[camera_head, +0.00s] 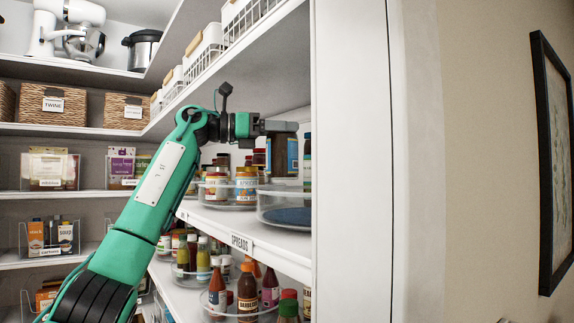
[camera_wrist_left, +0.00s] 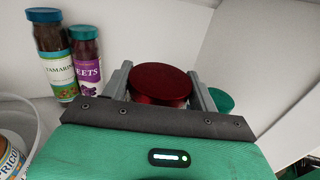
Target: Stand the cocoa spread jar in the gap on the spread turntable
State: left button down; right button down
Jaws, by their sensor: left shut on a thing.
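My left gripper (camera_head: 277,127) is shut on a dark jar (camera_head: 283,157) with a blue and yellow label, held upright. In the left wrist view its dark red lid (camera_wrist_left: 160,82) sits between the two fingers (camera_wrist_left: 160,90). I take it for the cocoa spread jar; its name is not readable. In the head view the jar is over or behind a clear-walled round tray (camera_head: 285,212) with a blue base; I cannot tell if it touches. Left of this, a clear turntable (camera_head: 230,204) holds several spread jars, including an apricot one (camera_head: 246,184). Its gap is not clearly visible. My right gripper is not in view.
The shelf edge carries a SPREADS label (camera_head: 242,243). A white upright panel (camera_head: 350,160) closes the right side. A tamarind jar (camera_wrist_left: 57,70) and a beets jar (camera_wrist_left: 86,60) stand behind. A green lid (camera_wrist_left: 221,100) is right of the gripper. Sauce bottles (camera_head: 247,292) stand below.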

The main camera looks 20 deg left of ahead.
aim_at(287, 160)
pick_arm(q)
jog(key=s+d, duration=0.1)
jog(key=s, duration=0.1)
jog(key=s+d+f, duration=0.1)
jog(key=s, duration=0.1)
jog(key=s+d+f, duration=0.1)
jog(key=s, duration=0.1)
jog(key=shift+s+d+p, duration=0.1)
jog(key=shift+s+p, duration=0.15)
jog(key=shift+p, duration=0.15)
jog(key=shift+w+f, duration=0.3)
jog(key=shift+f, duration=0.45)
jog(key=shift+s+f+p, duration=0.2)
jog(key=shift+f+p, duration=0.4)
jog(key=shift+f, duration=0.5)
jog(key=shift+f+p, duration=0.35)
jog(key=shift+f, duration=0.15)
jog(key=shift+s+f, duration=0.1)
jog(key=shift+s+d, duration=0.1)
jog(key=shift+f, duration=0.1)
jog(key=shift+c, duration=2)
grip_release()
